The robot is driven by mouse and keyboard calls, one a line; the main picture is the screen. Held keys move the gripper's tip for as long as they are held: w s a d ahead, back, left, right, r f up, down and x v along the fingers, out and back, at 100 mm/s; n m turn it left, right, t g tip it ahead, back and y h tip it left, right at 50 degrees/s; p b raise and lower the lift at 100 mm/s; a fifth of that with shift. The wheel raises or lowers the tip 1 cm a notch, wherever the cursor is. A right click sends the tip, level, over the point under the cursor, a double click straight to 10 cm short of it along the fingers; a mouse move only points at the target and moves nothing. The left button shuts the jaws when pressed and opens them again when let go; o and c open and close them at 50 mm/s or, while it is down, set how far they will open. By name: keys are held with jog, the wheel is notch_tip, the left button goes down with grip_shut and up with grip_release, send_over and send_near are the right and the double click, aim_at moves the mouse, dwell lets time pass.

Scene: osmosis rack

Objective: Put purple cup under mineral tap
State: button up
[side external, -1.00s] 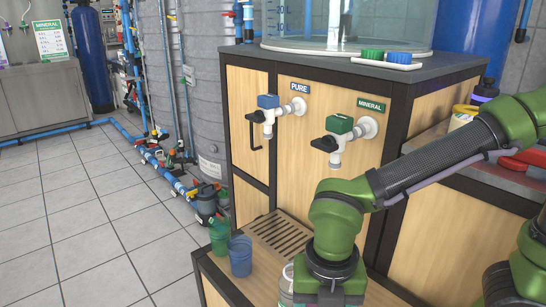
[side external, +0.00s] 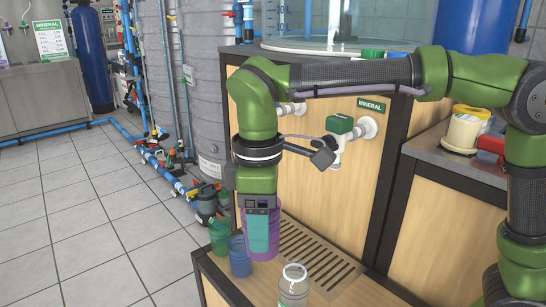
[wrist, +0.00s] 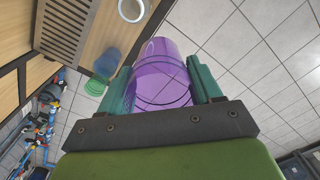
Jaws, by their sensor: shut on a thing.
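The purple cup (side external: 262,254) is translucent and sits between the teal fingers of my gripper (side external: 258,232), which is shut on it. It also shows in the wrist view (wrist: 163,82), between both fingers (wrist: 163,90). In the side view my gripper points down and the cup appears by the left end of the drip grate; its exact height is unclear. The mineral tap (side external: 340,125), with a green body, is on the wooden panel, up and right of the cup. Its MINERAL label (side external: 371,104) is above it. My wrist partly covers its lever side.
The drip grate (side external: 310,252) lies below the taps. A blue cup (side external: 240,257) and green cup (side external: 220,235) stand left of the purple cup. A clear bottle (side external: 293,285) with a white ring stands in front. My arm mostly hides the pure tap.

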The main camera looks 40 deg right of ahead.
jog(key=s+f+n, duration=0.4)
jog(key=s+f, duration=0.3)
jog(key=f, duration=0.4)
jog(key=m, duration=0.4)
send_over(339, 297)
jog(key=shift+f, duration=6.25)
